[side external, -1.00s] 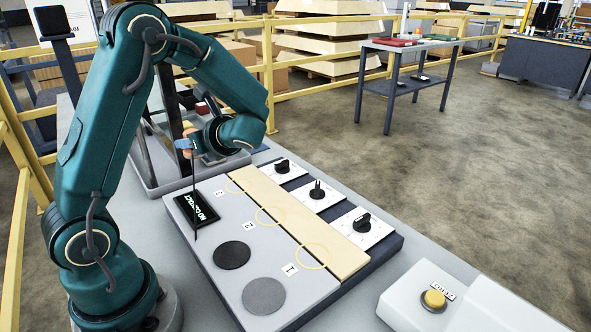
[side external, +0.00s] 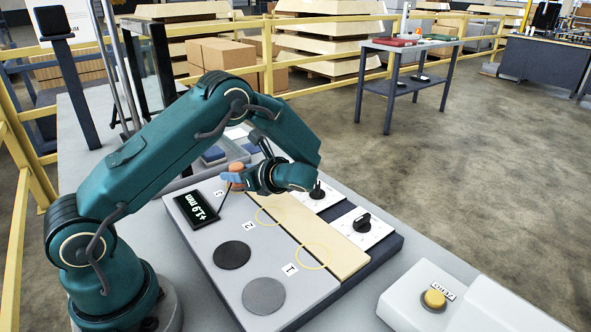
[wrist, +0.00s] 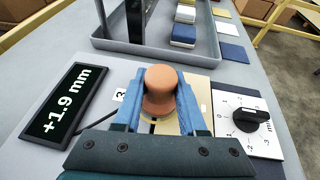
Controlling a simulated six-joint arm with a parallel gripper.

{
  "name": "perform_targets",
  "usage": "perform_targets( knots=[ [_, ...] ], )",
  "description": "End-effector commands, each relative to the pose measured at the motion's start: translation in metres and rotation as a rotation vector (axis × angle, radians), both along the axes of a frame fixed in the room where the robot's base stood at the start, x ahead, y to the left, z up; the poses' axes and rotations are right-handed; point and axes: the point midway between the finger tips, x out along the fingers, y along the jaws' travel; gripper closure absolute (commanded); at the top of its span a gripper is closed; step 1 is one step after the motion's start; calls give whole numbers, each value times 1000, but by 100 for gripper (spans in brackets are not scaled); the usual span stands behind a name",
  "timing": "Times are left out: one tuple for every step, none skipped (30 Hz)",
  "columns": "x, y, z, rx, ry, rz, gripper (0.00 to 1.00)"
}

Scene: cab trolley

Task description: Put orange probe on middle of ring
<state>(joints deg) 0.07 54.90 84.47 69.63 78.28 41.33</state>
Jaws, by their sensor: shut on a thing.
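My gripper (side external: 235,178) is shut on the orange probe (wrist: 160,82), a rounded orange-brown body between the blue fingers. The probe also shows in the side view (side external: 237,167), upright over the number 3 end of the cream strip (side external: 345,260). Label 3 (wrist: 120,95) is just left of the fingers in the wrist view. The ring there is mostly hidden by the probe and gripper, so I cannot tell how well the probe is centred. Rings 2 (side external: 257,214) and 1 (side external: 298,257) are bare. The display (wrist: 66,101) reads +1.9 mm.
Black knobs on white plates line the strip's far side; one knob (wrist: 250,120) is right of my gripper. Two dark discs (side external: 232,255) (side external: 264,296) lie on the grey panel. A grey tray (wrist: 150,52) stands behind. A yellow button (side external: 434,299) is at front right.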

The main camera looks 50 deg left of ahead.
Motion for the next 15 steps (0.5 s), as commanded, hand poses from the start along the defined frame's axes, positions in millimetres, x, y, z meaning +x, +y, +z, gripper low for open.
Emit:
perform_targets(
  knots=[
    [0, 0, -1, 1, -1, -1, 100],
    [0, 0, -1, 1, -1, -1, 100],
    [0, 0, 0, 0, -2, 0, 100],
    [0, 0, 0, 0, -2, 0, 100],
    [0, 0, 0, 0, -2, 0, 100],
    [0, 0, 0, 0, -1, -1, 100],
    [0, 0, 0, 0, -1, -1, 100],
    [0, 0, -1, 0, -1, -1, 100],
    [0, 0, -2, 1, -1, 0, 100],
    [0, 0, -3, 1, 0, 0, 100],
    [0, 0, -4, 1, 0, 0, 100],
    [0, 0, -4, 0, -1, 0, 44],
    [0, 0, -3, 0, -1, 0, 33],
    [0, 0, -3, 0, -1, 0, 29],
    [0, 0, -3, 0, -1, 0, 29]
  ],
)
